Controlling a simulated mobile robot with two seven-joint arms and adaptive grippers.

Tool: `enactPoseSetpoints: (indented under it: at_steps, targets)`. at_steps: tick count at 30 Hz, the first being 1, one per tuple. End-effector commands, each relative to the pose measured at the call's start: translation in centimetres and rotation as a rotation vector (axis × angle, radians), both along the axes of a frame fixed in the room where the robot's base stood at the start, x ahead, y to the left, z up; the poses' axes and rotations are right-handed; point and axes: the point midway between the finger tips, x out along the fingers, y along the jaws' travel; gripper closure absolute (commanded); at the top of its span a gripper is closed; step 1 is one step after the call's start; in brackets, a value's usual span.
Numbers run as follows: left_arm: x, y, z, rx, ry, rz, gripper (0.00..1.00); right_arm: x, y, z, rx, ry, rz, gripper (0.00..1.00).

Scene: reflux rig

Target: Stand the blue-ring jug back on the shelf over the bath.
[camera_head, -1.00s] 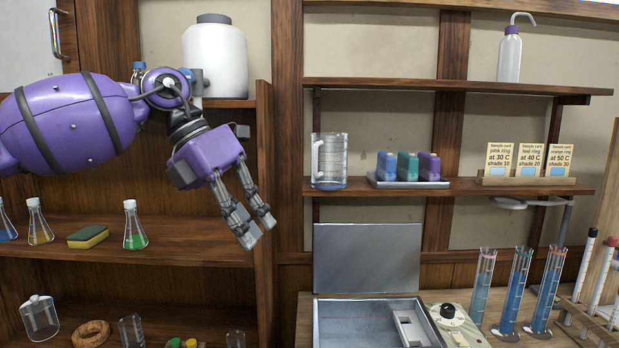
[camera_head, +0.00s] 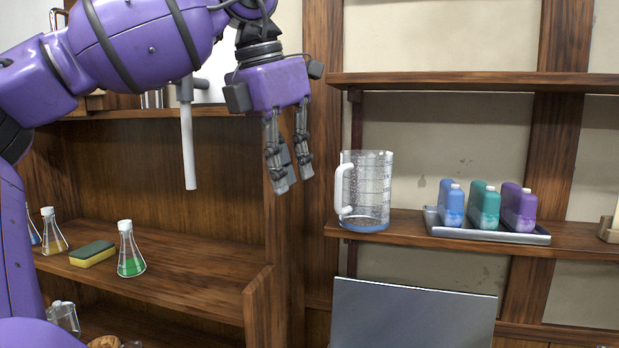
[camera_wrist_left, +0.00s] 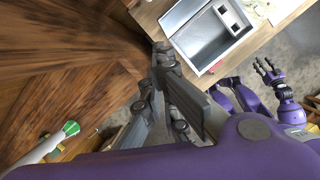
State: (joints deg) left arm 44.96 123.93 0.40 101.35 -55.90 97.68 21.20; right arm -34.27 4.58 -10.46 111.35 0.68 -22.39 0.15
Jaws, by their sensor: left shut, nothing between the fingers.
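The blue-ring jug (camera_head: 367,190) is clear with a white handle on its left and a blue band at its base. It stands upright on the middle shelf (camera_head: 400,229), near the shelf's left end. My left gripper (camera_head: 292,187) is shut and empty, fingers pointing down, left of the jug and apart from it. The bath (camera_wrist_left: 190,45) shows in the left wrist view as an open metal basin. In the head view only the grey panel (camera_head: 410,315) at the bath's back shows. My right gripper (camera_wrist_left: 266,72) is small in the left wrist view.
A metal tray (camera_head: 490,233) with blue, green and purple bottles stands right of the jug. A wooden upright (camera_head: 322,130) stands behind my left gripper. The left shelf holds a sponge (camera_head: 92,254) and a green flask (camera_head: 130,252). An upper shelf (camera_head: 470,82) runs above the jug.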

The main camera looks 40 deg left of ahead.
Motion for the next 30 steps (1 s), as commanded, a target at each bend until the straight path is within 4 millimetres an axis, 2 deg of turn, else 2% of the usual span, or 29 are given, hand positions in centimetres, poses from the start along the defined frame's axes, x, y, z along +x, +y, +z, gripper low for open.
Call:
enactPoseSetpoints:
  at_steps: [6,13,15,23,30]
  targets:
    - [1.0,-0.1,-3.9,-0.003,-0.003,-0.004,1.00,0.1,-0.2,1.3,-0.003,-0.011,0.008,0.53]
    - [2.3,-0.2,-8.1,-0.004,-0.001,-0.004,1.00,1.2,0.0,2.1,-0.003,-0.030,0.017,0.53]
    - [3.4,-0.3,-8.5,-0.006,0.003,-0.007,1.00,-0.1,0.1,0.5,-0.002,0.002,0.018,0.53]
    - [4.9,0.1,-8.8,-0.002,0.010,0.006,1.00,-2.0,-0.4,-2.1,-0.012,0.044,0.009,0.53]
    - [6.0,0.2,-8.6,-0.003,0.009,0.006,1.00,-1.0,-0.7,-2.5,-0.015,0.018,-0.004,0.53]
